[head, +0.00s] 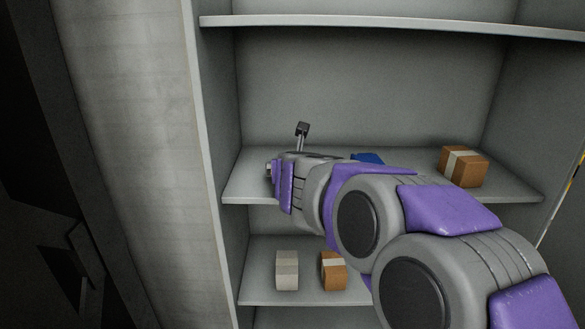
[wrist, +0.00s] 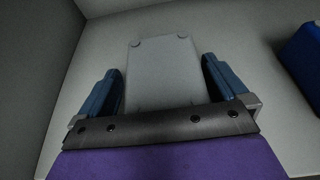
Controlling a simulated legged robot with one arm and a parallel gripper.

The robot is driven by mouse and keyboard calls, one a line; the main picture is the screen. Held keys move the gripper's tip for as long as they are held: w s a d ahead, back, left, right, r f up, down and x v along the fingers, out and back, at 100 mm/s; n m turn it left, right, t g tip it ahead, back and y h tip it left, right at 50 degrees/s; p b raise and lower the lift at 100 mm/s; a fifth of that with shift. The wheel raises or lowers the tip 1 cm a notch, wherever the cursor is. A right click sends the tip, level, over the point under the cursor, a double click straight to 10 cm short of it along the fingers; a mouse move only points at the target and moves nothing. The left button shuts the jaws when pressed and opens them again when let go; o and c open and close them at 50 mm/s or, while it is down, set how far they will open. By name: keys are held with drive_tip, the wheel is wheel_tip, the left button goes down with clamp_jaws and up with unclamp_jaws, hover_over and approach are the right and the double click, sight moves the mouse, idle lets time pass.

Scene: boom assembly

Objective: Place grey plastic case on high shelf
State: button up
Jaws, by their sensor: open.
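The grey case (wrist: 160,62) lies flat on a light grey shelf surface in the wrist view, with small round feet or studs at its far corners. My gripper (wrist: 161,80) is open, with one blue finger on each side of the case. A gap shows beside the case at the fingertips, and the dark palm edge hides its near end. In the head view my arm reaches over the middle shelf (head: 520,190) and hides the case. A higher shelf (head: 400,27) runs across the top of that view.
A blue object (wrist: 306,58) stands to the right of my gripper; it also shows behind my arm in the head view (head: 368,158). A brown taped box (head: 463,167) sits at the middle shelf's right. A white box (head: 287,270) and brown box (head: 333,271) stand on the lower shelf.

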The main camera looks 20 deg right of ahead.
drive_tip(key=shift+r, duration=0.15)
drive_tip(key=p+v, duration=0.2)
drive_tip(key=v, duration=1)
